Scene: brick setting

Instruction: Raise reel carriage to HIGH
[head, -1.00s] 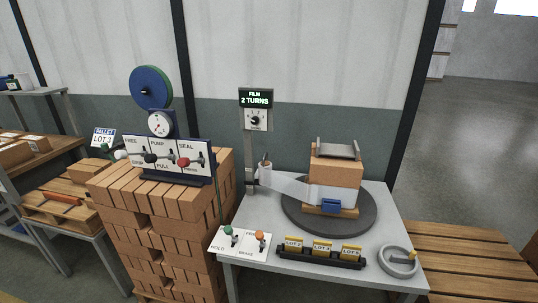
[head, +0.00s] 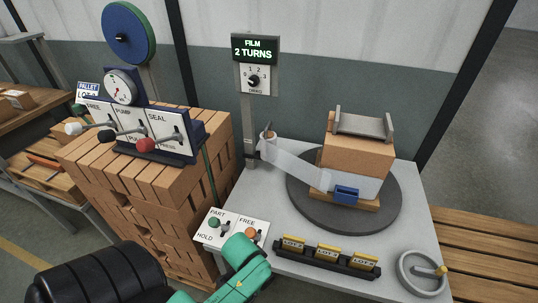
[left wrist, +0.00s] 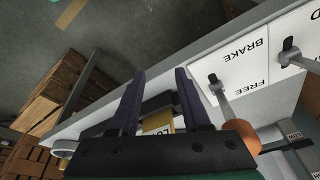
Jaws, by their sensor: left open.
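The film reel (head: 268,147) sits low on the grey mast (head: 249,135), below the display (head: 255,49) reading "FILM 2 TURNS". White film runs from it to the bricks (head: 357,155) on the round turntable (head: 300,200). I see no HIGH marking. My green left arm reaches in front of the panel with PART/HOLD and FREE/BRAKE switches; its fingers cannot be made out in the head view. In the left wrist view my left gripper (left wrist: 158,78) is open and empty, beside the orange-knobbed lever (left wrist: 240,137) of FREE/BRAKE. That orange knob (head: 250,232) also shows in the head view. My right gripper is not in view.
A green-knobbed lever (head: 214,222) is on the PART/HOLD panel. A rack of yellow LOT cards (head: 325,262) and a handwheel (head: 424,273) stand on the table. At left, a stack of bricks (head: 150,205) carries a lever box (head: 165,135) with a gauge.

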